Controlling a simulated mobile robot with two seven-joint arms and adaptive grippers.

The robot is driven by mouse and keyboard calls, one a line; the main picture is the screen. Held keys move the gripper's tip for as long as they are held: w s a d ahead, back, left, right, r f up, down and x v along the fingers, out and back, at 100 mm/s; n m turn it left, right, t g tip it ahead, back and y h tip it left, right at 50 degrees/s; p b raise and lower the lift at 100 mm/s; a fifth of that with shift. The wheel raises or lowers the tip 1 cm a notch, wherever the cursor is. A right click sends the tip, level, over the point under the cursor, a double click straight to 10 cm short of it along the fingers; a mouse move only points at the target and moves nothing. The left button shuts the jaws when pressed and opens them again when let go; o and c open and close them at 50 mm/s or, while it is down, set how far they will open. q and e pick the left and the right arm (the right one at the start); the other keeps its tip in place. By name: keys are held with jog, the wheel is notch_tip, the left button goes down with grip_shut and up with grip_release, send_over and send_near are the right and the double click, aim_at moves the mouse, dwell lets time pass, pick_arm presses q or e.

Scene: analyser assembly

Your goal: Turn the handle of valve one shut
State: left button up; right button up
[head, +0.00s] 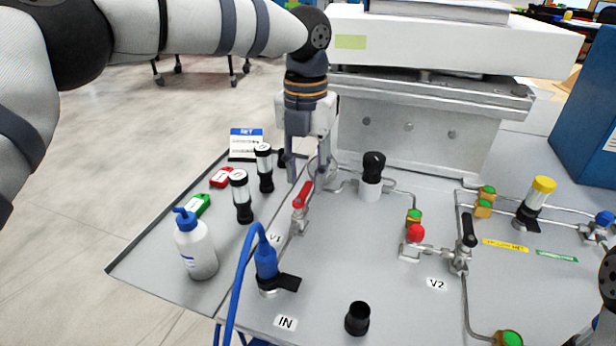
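Valve one is a small metal valve (300,222) beside the V1 label (275,238), left of the panel's middle. Its red handle (302,195) slants up and away to the right. My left gripper (307,172) points down just behind and above the handle. Its two fingers are spread, with nothing seen between them. The fingertips look close to the handle's far end; I cannot tell whether they touch it. Only a part of my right arm shows at the right edge, and its gripper is out of view.
A blue connector with hose (266,262) stands in front of valve one. A black-topped white fitting (371,178) is to the right. Valve V2 (460,260) has a black handle. A white bottle (196,245) and dark vials (242,197) stand on the left tray (150,262).

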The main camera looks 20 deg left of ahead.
pick_arm(q)
jog(key=shift+f, duration=0.8)
jog(key=shift+c, duration=0.3)
grip_shut()
